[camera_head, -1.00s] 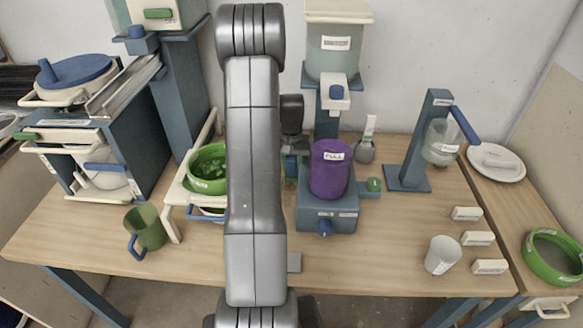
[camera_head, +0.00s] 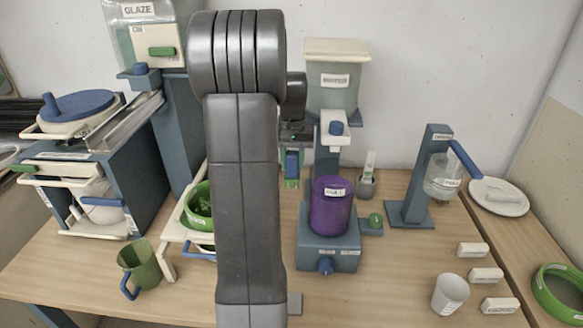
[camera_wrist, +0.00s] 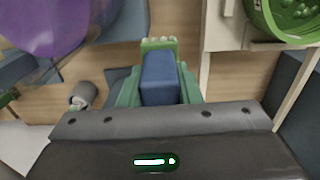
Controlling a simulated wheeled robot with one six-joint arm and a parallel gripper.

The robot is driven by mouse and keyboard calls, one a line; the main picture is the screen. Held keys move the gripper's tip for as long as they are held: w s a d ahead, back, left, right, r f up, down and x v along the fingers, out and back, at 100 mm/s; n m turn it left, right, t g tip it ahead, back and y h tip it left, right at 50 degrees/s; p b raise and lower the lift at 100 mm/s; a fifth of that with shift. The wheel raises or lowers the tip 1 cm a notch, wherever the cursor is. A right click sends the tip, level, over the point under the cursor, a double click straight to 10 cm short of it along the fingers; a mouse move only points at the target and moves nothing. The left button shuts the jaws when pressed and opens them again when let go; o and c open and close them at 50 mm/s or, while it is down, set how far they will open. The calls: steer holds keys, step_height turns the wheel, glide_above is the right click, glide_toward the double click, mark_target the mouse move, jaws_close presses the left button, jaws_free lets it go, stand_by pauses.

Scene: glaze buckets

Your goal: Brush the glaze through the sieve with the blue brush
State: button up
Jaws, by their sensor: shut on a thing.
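My gripper (camera_head: 292,178) hangs over the back middle of the table, left of the purple cup. It is shut on the blue brush (camera_wrist: 160,76). The brush's blue handle sits between the green fingers in the wrist view, with pale green bristles at its far end. The sieve (camera_head: 187,212) has a green rim and rests on a white stand at the left; my arm hides its right part. It also shows at the upper right of the wrist view (camera_wrist: 264,22), with green lumpy glaze inside. The brush is apart from the sieve.
The purple cup (camera_head: 331,205) stands on a blue base. A green mug (camera_head: 139,265) is at the front left and a white cup (camera_head: 450,294) at the front right. Another green ring (camera_head: 558,293) lies far right. A blue dispenser post (camera_head: 421,180) stands behind.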

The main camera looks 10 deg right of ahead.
steer(key=s+a+b, duration=0.2)
steer(key=s, duration=1.3)
steer(key=shift+s, duration=0.15)
